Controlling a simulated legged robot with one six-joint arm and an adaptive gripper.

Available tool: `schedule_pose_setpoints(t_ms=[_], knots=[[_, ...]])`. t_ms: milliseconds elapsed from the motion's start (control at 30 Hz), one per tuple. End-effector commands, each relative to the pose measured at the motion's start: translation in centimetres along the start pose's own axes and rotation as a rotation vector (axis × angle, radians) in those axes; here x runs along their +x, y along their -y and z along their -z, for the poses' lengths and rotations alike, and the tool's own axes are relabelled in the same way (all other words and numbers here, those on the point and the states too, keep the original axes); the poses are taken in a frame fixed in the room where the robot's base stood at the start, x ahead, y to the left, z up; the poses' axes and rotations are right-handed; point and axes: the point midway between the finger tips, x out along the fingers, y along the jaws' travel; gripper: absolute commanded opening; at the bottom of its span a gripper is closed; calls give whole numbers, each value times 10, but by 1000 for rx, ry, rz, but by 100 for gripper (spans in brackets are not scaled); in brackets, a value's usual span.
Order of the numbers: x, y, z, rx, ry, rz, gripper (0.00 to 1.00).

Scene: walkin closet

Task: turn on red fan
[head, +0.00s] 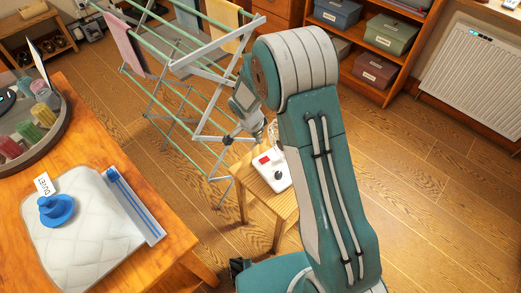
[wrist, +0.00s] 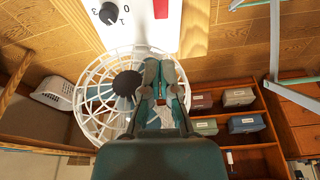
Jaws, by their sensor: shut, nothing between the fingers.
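In the head view a white fan base (head: 272,170) with a red patch and a dark knob stands on a small wooden stool (head: 243,200). In the wrist view the base (wrist: 140,30) shows at the top with a black dial (wrist: 109,13) marked with numbers and a red patch (wrist: 160,8). The round white wire fan cage (wrist: 97,80) with a dark hub is below it. My gripper (wrist: 160,68) is shut and empty, and overlaps the cage in this view; I cannot tell whether it touches. In the head view my gripper (head: 237,134) is beside the base, and my arm hides part of the fan.
A drying rack (head: 180,75) with cloths stands close behind the stool. A wooden table (head: 100,185) with a padded mat and blue items is at left. Shelves (head: 350,55) with boxes and a white radiator (head: 475,65) are at the back right. The right floor is clear.

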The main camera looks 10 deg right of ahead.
Motion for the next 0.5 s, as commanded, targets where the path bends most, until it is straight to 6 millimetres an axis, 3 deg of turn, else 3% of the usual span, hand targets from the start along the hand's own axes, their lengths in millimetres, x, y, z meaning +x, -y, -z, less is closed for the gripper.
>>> schedule_pose_setpoints(t_ms=[500], knots=[[94, -1, 0, -1, 1, -3, 0]])
